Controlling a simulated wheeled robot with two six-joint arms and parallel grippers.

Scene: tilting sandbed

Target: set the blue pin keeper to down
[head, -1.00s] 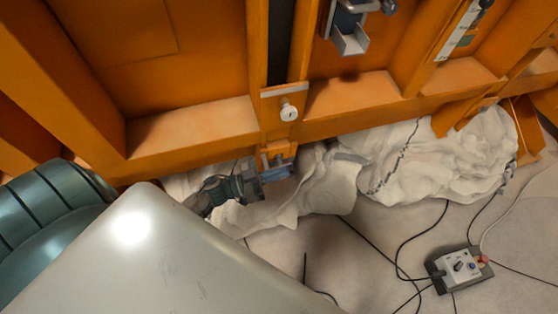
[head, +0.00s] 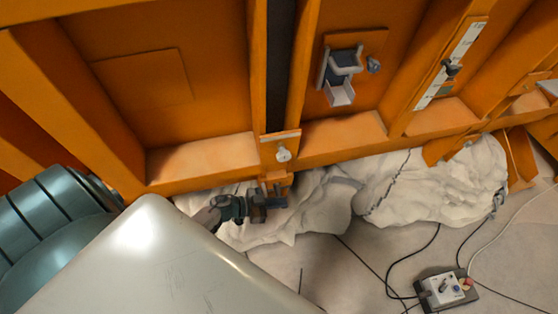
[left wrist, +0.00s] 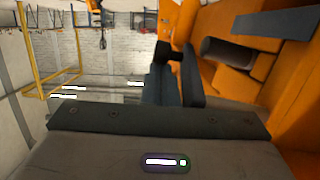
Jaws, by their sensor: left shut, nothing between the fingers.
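My left gripper (head: 274,198) is shut and empty at the lower edge of the orange frame, just under a small plate with a round white knob (head: 282,154). Its tip overlaps a small orange bracket (head: 276,178) in the head view; I cannot tell whether it touches. The blue pin keeper is not clear there, as the gripper covers that spot. In the left wrist view the closed dark fingers (left wrist: 178,75) point at the orange structure. A blue-grey flat bar (left wrist: 275,24) at upper right may be the keeper; its setting is unclear. A dark cylinder (left wrist: 228,52) lies nearer the fingers.
A metal bracket (head: 341,92) and a white scale (head: 450,65) are higher on the frame. A control box (head: 443,289) with cables lies on the floor at lower right.

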